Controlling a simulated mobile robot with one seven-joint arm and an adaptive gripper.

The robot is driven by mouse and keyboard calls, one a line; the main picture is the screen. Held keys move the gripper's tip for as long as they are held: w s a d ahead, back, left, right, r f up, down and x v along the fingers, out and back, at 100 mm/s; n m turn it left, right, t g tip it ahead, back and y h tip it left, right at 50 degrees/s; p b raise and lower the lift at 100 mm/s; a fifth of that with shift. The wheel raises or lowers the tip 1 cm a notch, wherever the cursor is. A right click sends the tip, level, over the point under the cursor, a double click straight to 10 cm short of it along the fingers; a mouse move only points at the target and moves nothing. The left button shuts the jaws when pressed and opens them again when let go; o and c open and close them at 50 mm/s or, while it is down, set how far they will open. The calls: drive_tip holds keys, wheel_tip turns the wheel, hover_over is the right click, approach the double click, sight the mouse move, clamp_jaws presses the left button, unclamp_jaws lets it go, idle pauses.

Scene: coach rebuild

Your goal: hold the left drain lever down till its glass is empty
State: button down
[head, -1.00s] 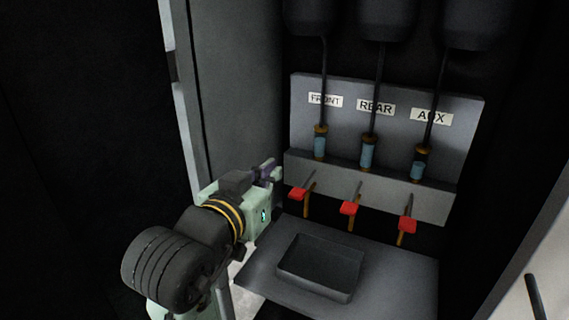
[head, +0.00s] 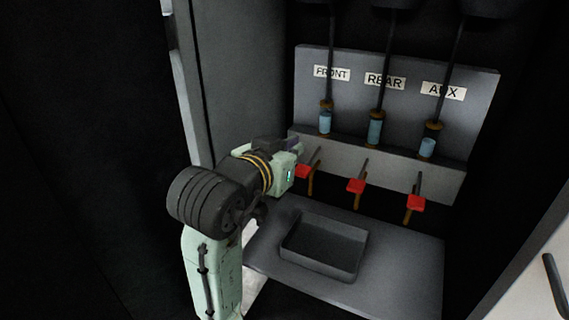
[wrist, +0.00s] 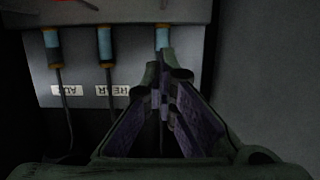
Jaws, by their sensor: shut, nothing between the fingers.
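The left drain lever (head: 303,172) has a red handle and sits under the FRONT label. Its glass (head: 324,122) shows light blue liquid over most of its height. In the wrist view, which is upside down, this glass (wrist: 162,38) is partly behind the fingertips. My gripper (head: 297,146) is shut and empty, just above and left of the left lever's handle; I cannot tell whether it touches. In the wrist view my gripper (wrist: 163,70) shows purple pads and points at the panel. The left lever does not show clearly there.
The REAR lever (head: 356,186) and AUX lever (head: 416,203) stand to the right, below the REAR glass (head: 375,133) and AUX glass (head: 428,147). A dark open tray (head: 322,272) sits on the shelf below. A grey wall (head: 237,80) closes the left side.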

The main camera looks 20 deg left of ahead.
sight(310, 160)
drive_tip(key=w+f+b, duration=0.4)
drive_tip(key=f, duration=0.1)
drive_tip(key=shift+b, duration=0.3)
